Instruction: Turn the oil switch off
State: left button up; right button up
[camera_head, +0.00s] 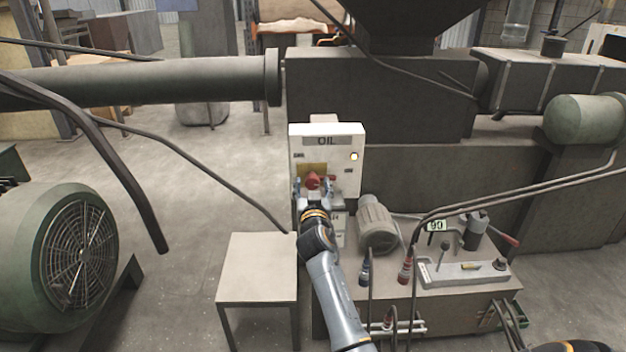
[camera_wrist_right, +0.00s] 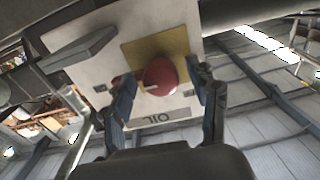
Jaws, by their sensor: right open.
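The oil switch is a red knob (camera_head: 313,180) on a yellow plate, on the front of a white box labelled OIL (camera_head: 327,131). A small lamp (camera_head: 354,156) on the box's right side looks lit. My right gripper (camera_head: 314,190) is in front of the knob. In the right wrist view the red knob (camera_wrist_right: 161,76) lies between the two open fingers of the right gripper (camera_wrist_right: 166,90), with a gap to its right. I cannot tell whether the left finger touches it. A pale mark shows on the knob. My left gripper is not in view.
A small table (camera_head: 256,252) stands left of my right arm. A grey motor (camera_head: 377,224), hoses and a hydraulic unit (camera_head: 462,290) stand close to its right. A large green fan motor (camera_head: 75,258) is at far left.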

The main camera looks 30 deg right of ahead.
jog(key=shift+s+a+r, duration=0.1)
jog(key=shift+r, duration=0.05)
jog(key=c, duration=1.2)
jog(key=shift+o, duration=0.2)
jog(key=shift+n, duration=1.3)
jog(key=n, duration=0.2)
jog(key=shift+n, duration=0.3)
jog(key=n, duration=0.3)
jog(key=shift+n+p, duration=0.3)
jog(key=shift+p, duration=0.05)
jog(key=n+p, duration=0.1)
jog(key=n, duration=0.3)
jog(key=shift+r+n, duration=0.1)
jog(key=shift+n, duration=0.2)
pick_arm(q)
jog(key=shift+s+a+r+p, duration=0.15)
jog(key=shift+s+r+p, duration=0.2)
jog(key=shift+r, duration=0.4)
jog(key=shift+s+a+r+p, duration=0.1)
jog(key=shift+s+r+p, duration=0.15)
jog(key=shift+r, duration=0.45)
pick_arm(e)
jog(key=shift+n, duration=2.3)
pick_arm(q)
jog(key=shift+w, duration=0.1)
pick_arm(e)
jog(key=o, duration=1.2)
jog(key=shift+c, duration=0.2)
